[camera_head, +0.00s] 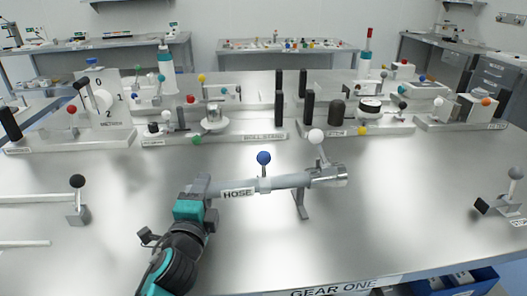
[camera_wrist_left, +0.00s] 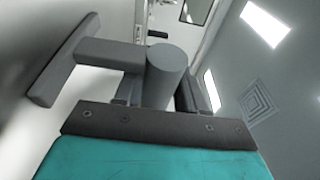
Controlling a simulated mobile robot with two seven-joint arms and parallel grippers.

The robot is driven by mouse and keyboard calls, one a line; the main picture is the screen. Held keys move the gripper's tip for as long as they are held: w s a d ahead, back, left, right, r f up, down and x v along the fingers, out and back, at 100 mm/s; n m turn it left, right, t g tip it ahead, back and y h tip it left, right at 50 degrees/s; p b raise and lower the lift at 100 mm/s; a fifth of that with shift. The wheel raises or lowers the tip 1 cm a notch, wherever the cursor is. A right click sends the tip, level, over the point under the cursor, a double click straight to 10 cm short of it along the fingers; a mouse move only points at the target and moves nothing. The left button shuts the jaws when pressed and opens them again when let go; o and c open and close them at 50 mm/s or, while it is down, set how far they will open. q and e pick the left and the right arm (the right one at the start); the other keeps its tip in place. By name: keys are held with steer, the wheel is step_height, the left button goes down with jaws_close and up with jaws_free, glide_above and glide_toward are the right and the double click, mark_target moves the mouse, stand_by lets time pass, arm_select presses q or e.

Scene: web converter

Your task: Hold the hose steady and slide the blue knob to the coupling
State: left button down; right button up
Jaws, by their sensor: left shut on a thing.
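The grey hose (camera_head: 288,182), labelled HOSE, lies level above the steel table on a short leg. The blue knob (camera_head: 264,158) stands up on a stem from a collar about midway along the hose. The coupling (camera_head: 328,176), a metal cylinder with a white ball lever, is at the hose's right end. My left gripper (camera_head: 203,186) is shut on the hose's left end, left of the blue knob. In the left wrist view the round end of the hose (camera_wrist_left: 168,72) shows between the fingers, with a grey T-shaped support to its left. My right gripper is out of view.
Stations with knobs and levers line the table's back, including one labelled BELT STAND (camera_head: 264,136). A black-knobbed lever (camera_head: 78,195) stands at the left and a grey-knobbed lever (camera_head: 513,185) at the right. A blue bin (camera_head: 455,284) is below the front edge.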

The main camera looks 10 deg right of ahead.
arm_select(q)
steer(key=shift+r, duration=0.15)
steer(key=shift+f, duration=0.55)
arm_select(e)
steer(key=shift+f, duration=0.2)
